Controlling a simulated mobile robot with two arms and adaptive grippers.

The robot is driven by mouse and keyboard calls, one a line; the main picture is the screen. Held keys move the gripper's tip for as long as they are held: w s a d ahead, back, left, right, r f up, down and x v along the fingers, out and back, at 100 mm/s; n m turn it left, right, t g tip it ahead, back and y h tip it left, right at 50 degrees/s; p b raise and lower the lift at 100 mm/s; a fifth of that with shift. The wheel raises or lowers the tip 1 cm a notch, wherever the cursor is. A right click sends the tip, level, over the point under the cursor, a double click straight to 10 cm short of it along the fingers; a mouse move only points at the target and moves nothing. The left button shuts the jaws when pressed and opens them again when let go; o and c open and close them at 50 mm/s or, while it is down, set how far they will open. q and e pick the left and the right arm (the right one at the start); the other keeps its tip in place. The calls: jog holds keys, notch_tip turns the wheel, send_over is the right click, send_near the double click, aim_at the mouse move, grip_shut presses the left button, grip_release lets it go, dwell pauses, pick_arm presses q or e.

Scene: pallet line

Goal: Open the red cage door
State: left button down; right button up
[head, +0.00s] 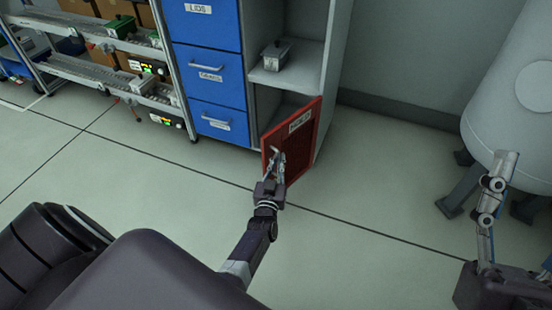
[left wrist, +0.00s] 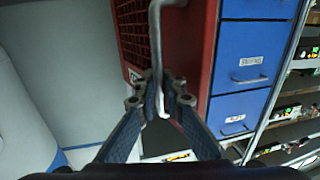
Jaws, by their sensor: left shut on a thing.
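The red cage door (head: 299,143), a red-framed panel with a mesh and a white label, is at the bottom of the grey cabinet in the head view. It stands ajar, its left edge swung out from the cabinet, with some of the compartment behind it showing. In the left wrist view the red door (left wrist: 196,55) fills the upper middle. My left gripper (head: 278,160) is shut on the door's grey bar handle (left wrist: 155,45), which runs between its fingertips (left wrist: 161,97). My right gripper (head: 498,175) is at the far right, away from the door; its finger gap is unclear.
Blue drawers (head: 208,75) stand left of the door. A shelf (head: 300,78) above it holds a small grey box (head: 275,55). A rack (head: 110,75) with boxes is at the left. A large pale tank (head: 510,115) on legs stands at the right. The floor before the door is clear.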

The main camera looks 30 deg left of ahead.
pick_arm(q)
jog(key=shift+s+f, duration=0.15)
jog(key=c, duration=2.3)
grip_release()
jog(key=shift+d, duration=0.1)
jog(key=shift+c, duration=0.2)
jog(key=v, duration=0.7)
jog(key=shift+s, duration=0.25)
